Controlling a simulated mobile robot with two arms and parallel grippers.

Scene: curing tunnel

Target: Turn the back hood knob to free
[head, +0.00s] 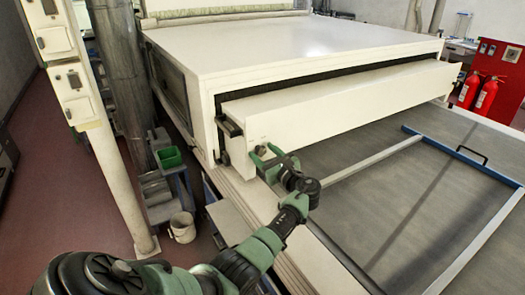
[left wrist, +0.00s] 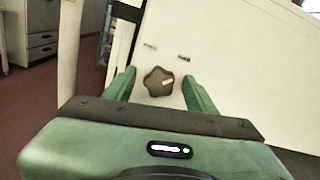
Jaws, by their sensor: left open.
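The hood knob (left wrist: 158,82) is a dark, star-shaped knob with a pale pointer mark on its right side. It sits on the white end face of the hood (head: 340,105). Two small labels show above it in the left wrist view, one up and left, one up and right; their words are too small to read. The pointer leans toward the right label. My left gripper (left wrist: 160,90) is open, with one green finger on each side of the knob and visible gaps between. In the head view my left gripper (head: 265,156) is at the hood's near left end. My right gripper is not in view.
The large white tunnel housing (head: 290,45) stands behind the hood. A grey bed with a blue-edged frame (head: 460,155) lies to the right. A white post (head: 115,180), a green bin (head: 169,157) and a white bucket (head: 182,227) stand at left. Red extinguishers (head: 485,98) are far right.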

